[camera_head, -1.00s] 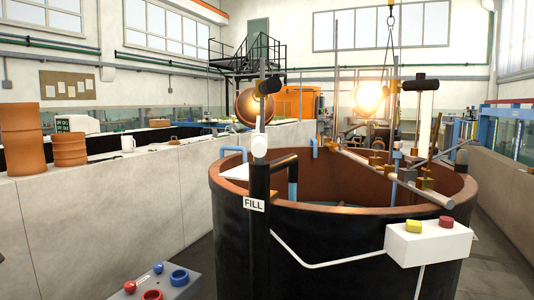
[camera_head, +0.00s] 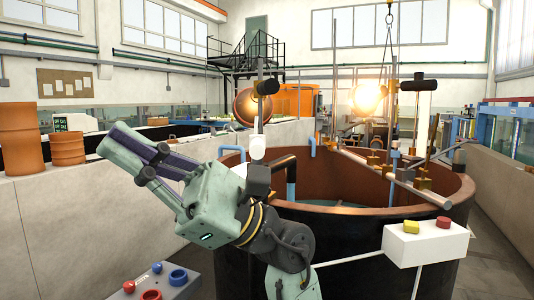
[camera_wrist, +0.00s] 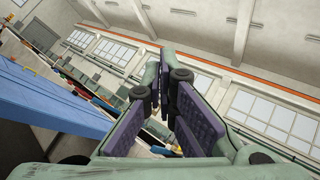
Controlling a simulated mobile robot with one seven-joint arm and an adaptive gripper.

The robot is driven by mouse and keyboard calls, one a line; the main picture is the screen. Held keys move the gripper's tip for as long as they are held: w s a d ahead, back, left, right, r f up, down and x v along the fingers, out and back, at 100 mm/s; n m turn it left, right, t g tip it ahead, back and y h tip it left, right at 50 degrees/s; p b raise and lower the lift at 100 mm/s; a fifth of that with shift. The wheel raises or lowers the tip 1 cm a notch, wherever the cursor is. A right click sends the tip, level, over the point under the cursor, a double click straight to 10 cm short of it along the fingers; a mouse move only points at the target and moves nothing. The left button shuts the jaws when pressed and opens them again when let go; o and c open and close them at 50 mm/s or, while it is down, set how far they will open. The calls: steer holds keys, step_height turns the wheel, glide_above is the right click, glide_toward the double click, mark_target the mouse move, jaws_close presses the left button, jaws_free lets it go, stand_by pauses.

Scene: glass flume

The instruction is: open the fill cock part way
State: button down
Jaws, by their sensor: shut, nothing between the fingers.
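The fill cock is at the near left rim of the round black tank (camera_head: 340,245). Its white upright part (camera_head: 257,147) shows above my arm. The black pipe below it and the FILL label are hidden behind my arm. My gripper (camera_head: 122,150) is left of the cock, raised above the grey panel and pointing up and left, away from the cock. In the wrist view its purple-padded fingers (camera_wrist: 160,75) are closed together and empty, with the ceiling and windows behind them.
A grey panel (camera_head: 170,285) with red and blue knobs is at the lower left. A white box (camera_head: 425,240) with yellow and red buttons is on the tank's right front. Terracotta pots (camera_head: 22,138) stand on the concrete wall at left.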

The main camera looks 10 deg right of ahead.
mark_target(257, 146)
steer(key=w+d+f+m+t+h, duration=0.2)
steer(key=d+t+h, duration=0.4)
steer(key=d, duration=0.4)
steer(key=w+d+f+m+t+h, duration=0.1)
steer(key=w+d+m+t+h, duration=0.15)
steer(key=d+t, duration=0.7)
steer(key=w+d+f+m+t+h, duration=0.1)
steer(key=d+f+t+h, duration=0.1)
steer(key=d+t+h, duration=0.6)
steer(key=w+a+r+g+y+p, duration=0.1)
steer(key=w+a+y+p, duration=0.1)
steer(key=w+a+p, duration=0.3)
steer(key=w+a, duration=0.1)
steer(key=w, duration=0.2)
steer(key=shift+w+a+y+p, duration=0.3)
steer(key=shift+w+a+y, duration=0.05)
steer(key=shift+a, duration=0.05)
